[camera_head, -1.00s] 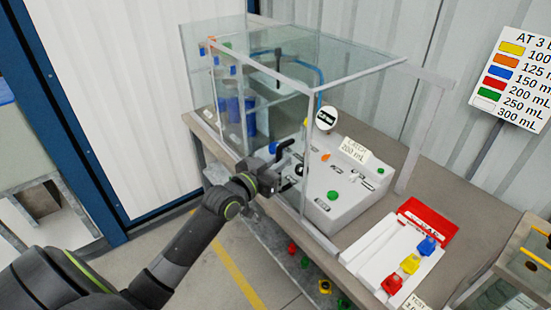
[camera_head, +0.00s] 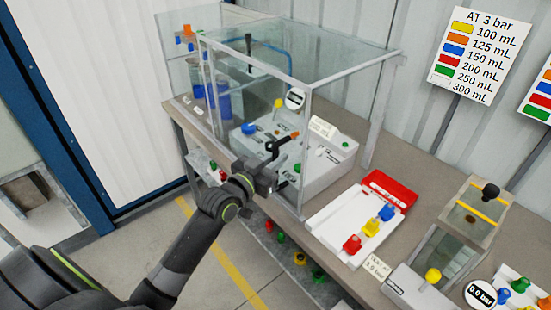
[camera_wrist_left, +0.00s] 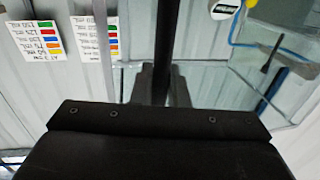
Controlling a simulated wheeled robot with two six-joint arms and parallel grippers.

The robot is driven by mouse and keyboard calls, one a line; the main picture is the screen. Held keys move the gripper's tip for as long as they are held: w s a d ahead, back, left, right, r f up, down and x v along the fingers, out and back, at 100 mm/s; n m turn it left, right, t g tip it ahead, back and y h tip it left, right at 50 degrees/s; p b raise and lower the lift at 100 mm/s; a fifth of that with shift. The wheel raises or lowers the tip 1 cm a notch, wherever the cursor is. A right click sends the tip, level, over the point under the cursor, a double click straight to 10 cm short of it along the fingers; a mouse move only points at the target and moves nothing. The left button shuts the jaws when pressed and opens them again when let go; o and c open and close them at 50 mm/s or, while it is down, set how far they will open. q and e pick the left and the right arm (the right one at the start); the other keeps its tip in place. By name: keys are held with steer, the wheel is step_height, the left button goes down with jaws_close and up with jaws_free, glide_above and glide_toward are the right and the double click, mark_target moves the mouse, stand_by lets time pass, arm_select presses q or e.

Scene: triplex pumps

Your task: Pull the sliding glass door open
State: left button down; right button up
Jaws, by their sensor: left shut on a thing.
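The glass enclosure (camera_head: 345,68) stands on the bench, with its glass front (camera_head: 258,92) facing me. A black handle (camera_head: 279,147) stands at the lower right part of this front. My left gripper (camera_head: 268,172) is at the handle, shut on it. In the left wrist view the gripper's fingers (camera_wrist_left: 162,87) close around the handle's dark upright bar (camera_wrist_left: 162,38). Reflections in the clear glass make it hard to tell how far the door is open. My right gripper is out of view.
Inside the enclosure are a grey control panel (camera_head: 327,165) and blue cylinders (camera_head: 222,100). To the right are a white and red tray (camera_head: 335,222) with coloured pieces and a clear box (camera_head: 455,235). Several coloured pieces lie below the bench's front edge.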

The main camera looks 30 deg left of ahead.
arm_select(q)
steer(key=c, duration=1.5)
jaws_free()
steer(key=shift+a, duration=0.1)
steer(key=s+a, duration=0.3)
steer(key=s, duration=1.4)
steer(key=shift+a, duration=0.15)
